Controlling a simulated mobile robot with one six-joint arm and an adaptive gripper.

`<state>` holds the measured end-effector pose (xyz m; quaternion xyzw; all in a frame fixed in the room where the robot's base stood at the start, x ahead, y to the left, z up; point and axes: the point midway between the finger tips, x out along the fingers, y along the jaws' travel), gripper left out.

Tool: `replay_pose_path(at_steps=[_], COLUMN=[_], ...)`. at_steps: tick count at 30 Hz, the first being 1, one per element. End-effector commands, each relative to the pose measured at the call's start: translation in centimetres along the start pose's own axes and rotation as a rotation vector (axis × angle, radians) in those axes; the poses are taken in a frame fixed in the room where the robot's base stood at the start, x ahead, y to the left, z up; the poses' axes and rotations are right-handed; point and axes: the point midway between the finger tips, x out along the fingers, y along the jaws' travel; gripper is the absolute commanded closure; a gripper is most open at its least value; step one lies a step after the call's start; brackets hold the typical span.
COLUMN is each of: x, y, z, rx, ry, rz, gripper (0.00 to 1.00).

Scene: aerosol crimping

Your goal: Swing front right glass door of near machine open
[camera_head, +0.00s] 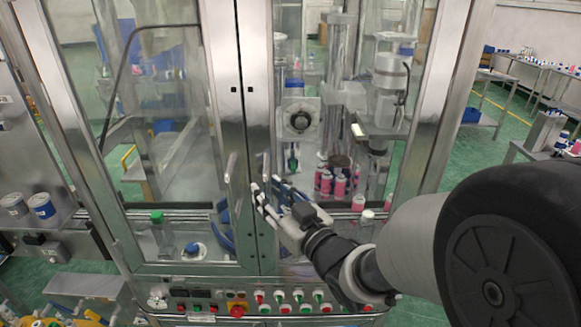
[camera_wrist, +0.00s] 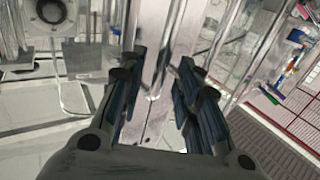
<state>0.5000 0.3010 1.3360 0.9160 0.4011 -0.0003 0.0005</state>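The near machine has two front glass doors with metal frames that meet at a middle seam, and both look closed. The front right glass door (camera_head: 325,100) fills the right half of the front. Its slim upright metal handle (camera_head: 266,168) is by the seam, partly hidden by my gripper. My gripper (camera_head: 262,192) reaches in from the right, in front of the door's left edge. In the wrist view my gripper (camera_wrist: 157,80) is open, with upright bright metal between its dark fingers. I cannot tell whether either finger touches it.
The front left glass door (camera_head: 165,100) has its own handle (camera_head: 229,167) close to the left of my gripper. A control panel with several buttons (camera_head: 290,302) runs below the doors. Pink cans (camera_head: 333,185) stand behind the right glass.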

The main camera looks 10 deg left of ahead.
Motion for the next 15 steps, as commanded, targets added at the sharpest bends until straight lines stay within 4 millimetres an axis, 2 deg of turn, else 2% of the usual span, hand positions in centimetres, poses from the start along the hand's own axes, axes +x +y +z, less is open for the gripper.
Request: replay_pose_path(at_steps=[3,6,15], x=[1.4,1.9,2.1], y=[0.0,0.0,0.0], z=[0.0,0.0,-0.1], rx=[0.000,0.001,0.000], ry=[0.000,0.000,0.000], rz=[0.000,0.000,0.001], gripper=[0.69,0.69,0.69])
